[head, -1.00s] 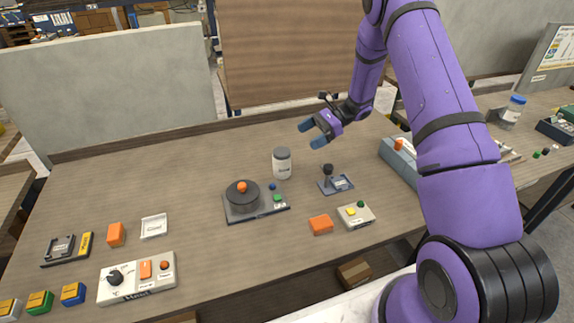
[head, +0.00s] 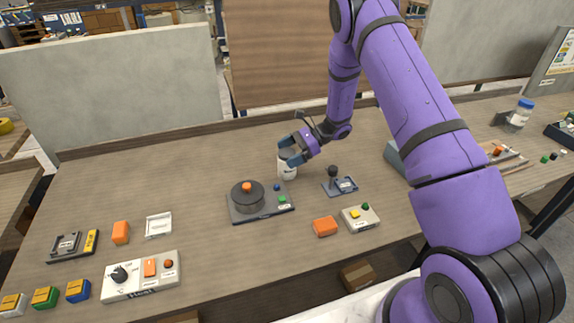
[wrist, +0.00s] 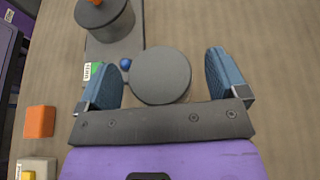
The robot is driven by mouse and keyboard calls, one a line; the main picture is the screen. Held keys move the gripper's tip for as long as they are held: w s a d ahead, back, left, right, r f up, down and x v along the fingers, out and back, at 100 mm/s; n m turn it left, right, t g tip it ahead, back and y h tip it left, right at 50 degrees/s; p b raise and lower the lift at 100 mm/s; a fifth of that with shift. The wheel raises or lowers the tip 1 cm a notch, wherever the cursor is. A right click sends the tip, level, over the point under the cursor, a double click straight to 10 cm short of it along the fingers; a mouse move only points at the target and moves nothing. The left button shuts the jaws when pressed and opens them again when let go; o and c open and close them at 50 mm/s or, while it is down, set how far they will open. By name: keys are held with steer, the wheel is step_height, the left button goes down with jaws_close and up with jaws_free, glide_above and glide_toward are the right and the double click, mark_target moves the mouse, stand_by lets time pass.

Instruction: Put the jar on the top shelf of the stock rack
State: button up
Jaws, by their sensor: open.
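A white jar (head: 288,171) with a grey lid stands upright on the wooden bench in the head view. Its round lid (wrist: 160,75) shows between my blue fingers in the wrist view. My gripper (head: 290,151) is open at the top of the jar, with one finger on each side. In the wrist view a gap shows between the lid and the right finger; the left finger is closer to it. The gripper hides part of the jar in the head view. I cannot make out the stock rack with certainty in either view.
A round grey device (head: 247,197) with an orange knob stands just left of the jar. A small joystick-like fixture (head: 340,184) is to its right. A blue-lidded jar (head: 520,114) stands far right. A grey panel (head: 110,90) and a wooden board (head: 290,55) rise behind the bench.

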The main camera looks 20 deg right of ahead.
steer(key=shift+a+f, duration=0.15)
steer(key=shift+a, duration=0.15)
steer(key=shift+c, duration=0.2)
steer(key=c, duration=1.1)
steer(key=shift+c, duration=0.4)
